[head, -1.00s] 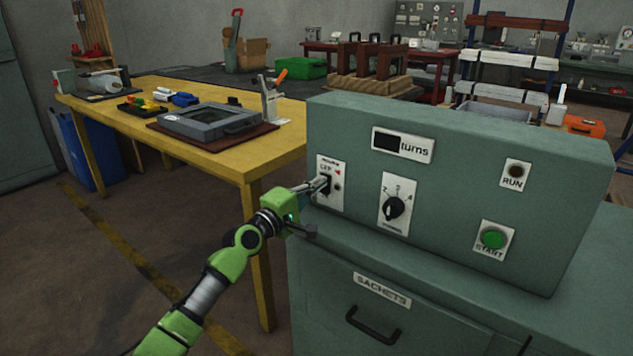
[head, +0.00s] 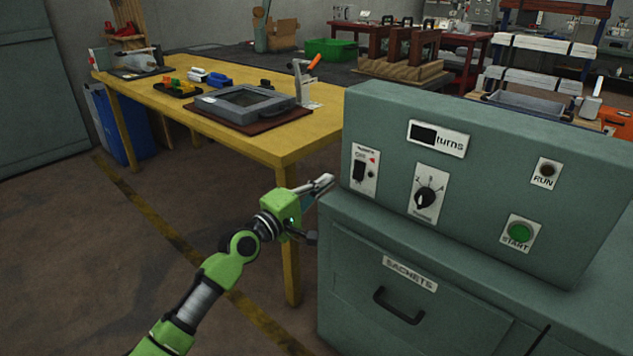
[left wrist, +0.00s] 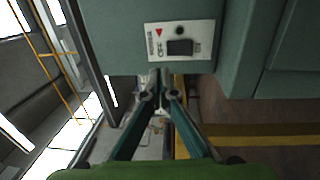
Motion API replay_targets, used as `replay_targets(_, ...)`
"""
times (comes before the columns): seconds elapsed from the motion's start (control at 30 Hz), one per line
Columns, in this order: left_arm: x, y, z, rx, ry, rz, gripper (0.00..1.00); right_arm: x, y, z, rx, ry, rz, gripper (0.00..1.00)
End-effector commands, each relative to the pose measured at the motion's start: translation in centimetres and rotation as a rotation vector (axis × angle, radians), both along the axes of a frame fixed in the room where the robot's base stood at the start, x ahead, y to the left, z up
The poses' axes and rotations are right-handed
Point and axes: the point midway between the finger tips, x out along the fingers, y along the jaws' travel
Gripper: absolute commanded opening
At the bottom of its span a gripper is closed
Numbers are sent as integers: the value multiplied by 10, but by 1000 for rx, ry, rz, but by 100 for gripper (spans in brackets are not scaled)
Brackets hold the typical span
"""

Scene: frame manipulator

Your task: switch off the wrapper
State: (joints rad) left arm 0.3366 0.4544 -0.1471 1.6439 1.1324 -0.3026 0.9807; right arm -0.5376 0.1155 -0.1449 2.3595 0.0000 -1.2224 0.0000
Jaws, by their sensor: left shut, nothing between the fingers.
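The wrapper (head: 470,160) is a grey-green machine with a sloped panel on a cabinet. Its power switch (head: 359,171) is a black rocker on a white plate at the panel's left end. In the left wrist view the switch (left wrist: 180,47) sits on its plate, with OFF lettering and a red triangle beside it. My left gripper (head: 328,181) is shut and empty, left of the panel and apart from the switch. In the left wrist view its fingertips (left wrist: 160,74) meet just below the plate. The turns display (head: 424,135) looks dark. My right gripper is not in view.
The panel also carries a selector knob (head: 426,197), a dark RUN lamp (head: 547,169) and a green START button (head: 519,232). The SACHETS drawer (head: 350,270) is shut below. A yellow table (head: 290,143) stands behind my left arm. Open floor lies left.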

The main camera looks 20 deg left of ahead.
Motion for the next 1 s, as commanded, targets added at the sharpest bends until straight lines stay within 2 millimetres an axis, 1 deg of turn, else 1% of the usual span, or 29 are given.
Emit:
replay_targets(0.03, -7, 2, 1, 1, 2, -1, 0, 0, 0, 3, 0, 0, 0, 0)
replay_targets(0.1, -14, 5, 2, 1, 2, 0, 0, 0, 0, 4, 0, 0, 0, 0)
replay_targets(0.23, -21, 7, 3, 1, 2, -1, 0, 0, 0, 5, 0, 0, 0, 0)
replay_targets(0.77, -23, 8, 2, 2, 1, -2, 0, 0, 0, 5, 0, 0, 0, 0)
replay_targets(0.87, -27, 2, -11, 35, 19, -8, 0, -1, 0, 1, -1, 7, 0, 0)
replay_targets(0.97, -39, -13, -50, 146, 65, -28, 0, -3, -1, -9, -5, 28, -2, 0)
replay_targets(1.0, -48, -21, -71, 212, 90, -43, 0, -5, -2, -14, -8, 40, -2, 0)
